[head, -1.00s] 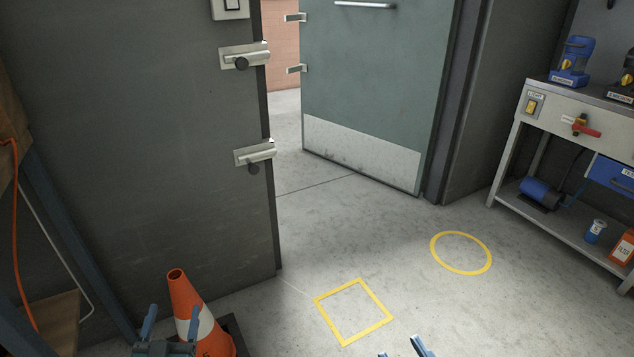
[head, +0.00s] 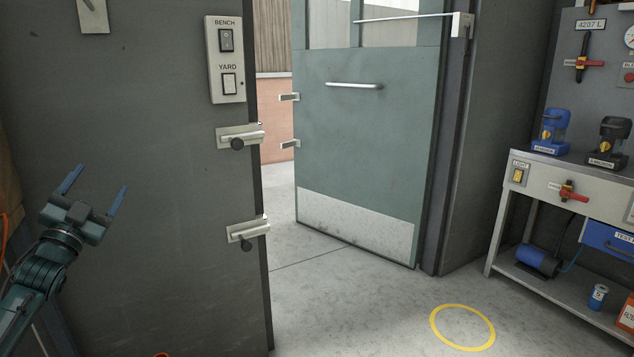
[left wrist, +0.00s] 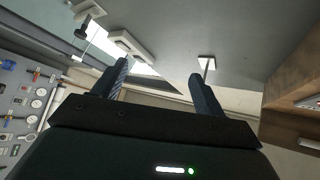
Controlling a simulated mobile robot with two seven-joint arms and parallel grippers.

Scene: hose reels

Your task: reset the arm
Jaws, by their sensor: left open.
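My left gripper (head: 96,190) is raised at the left of the head view, in front of the dark grey wall. Its two blue fingers point up and stand apart, with nothing between them. In the left wrist view the same open fingers (left wrist: 158,85) show dark, with empty air between them. My left arm comes in from the lower left edge. My right gripper is not in the head view now.
A green door (head: 365,150) stands open. A workbench (head: 565,180) is at the right. A yellow floor ring (head: 462,308) lies on clear floor.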

